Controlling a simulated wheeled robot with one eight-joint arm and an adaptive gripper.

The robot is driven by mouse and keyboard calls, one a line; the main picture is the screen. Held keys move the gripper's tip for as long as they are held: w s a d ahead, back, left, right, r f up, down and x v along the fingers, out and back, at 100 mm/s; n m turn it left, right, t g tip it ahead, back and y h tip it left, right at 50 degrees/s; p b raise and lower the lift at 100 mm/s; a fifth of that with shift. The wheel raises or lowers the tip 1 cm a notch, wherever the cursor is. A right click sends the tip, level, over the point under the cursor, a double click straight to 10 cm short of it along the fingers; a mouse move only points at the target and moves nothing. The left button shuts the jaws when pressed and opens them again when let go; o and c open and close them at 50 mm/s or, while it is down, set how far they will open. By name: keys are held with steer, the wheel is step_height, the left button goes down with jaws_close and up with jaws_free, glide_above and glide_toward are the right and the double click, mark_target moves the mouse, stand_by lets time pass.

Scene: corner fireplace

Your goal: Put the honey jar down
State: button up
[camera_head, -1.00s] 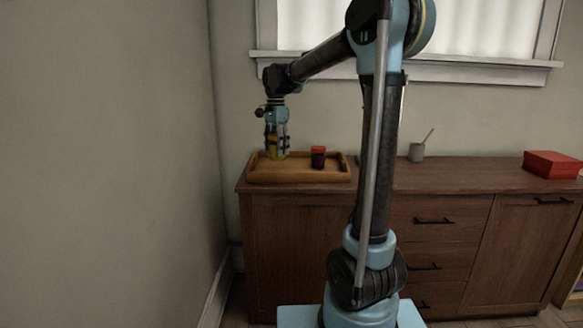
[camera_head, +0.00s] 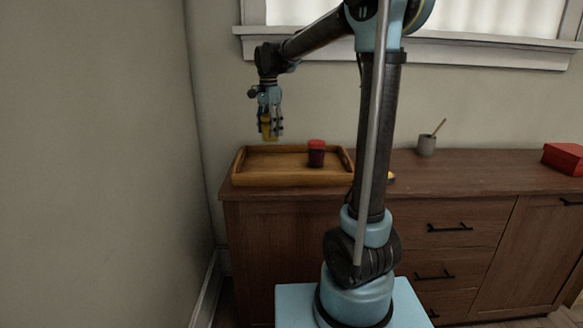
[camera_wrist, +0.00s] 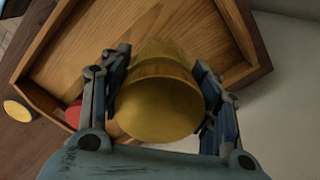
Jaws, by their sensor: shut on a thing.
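The honey jar (camera_head: 267,127) is yellow and held between the fingers of my gripper (camera_head: 269,133), above the left part of the wooden tray (camera_head: 240,180). In the wrist view the honey jar (camera_wrist: 160,100) fills the space between both fingers of my gripper (camera_wrist: 158,95), with the tray (camera_wrist: 75,55) behind it. In the head view its lower end looks clear of the tray floor. The gripper partly hides the jar.
A dark jar with a red lid (camera_head: 316,153) stands in the tray's right part. The tray is on a brown cabinet (camera_head: 480,175), near the left wall. A grey cup (camera_head: 427,145) with a stick and a red box (camera_head: 565,158) stand farther right. A yellow round thing (camera_wrist: 18,111) lies outside the tray.

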steer(key=shift+a, duration=0.25)
steer(key=shift+f, duration=0.3)
glide_above(270, 166)
steer(key=shift+f, duration=4.7)
steer(key=o, duration=1.3)
steer(key=shift+f, duration=0.1)
steer(key=shift+o, duration=0.2)
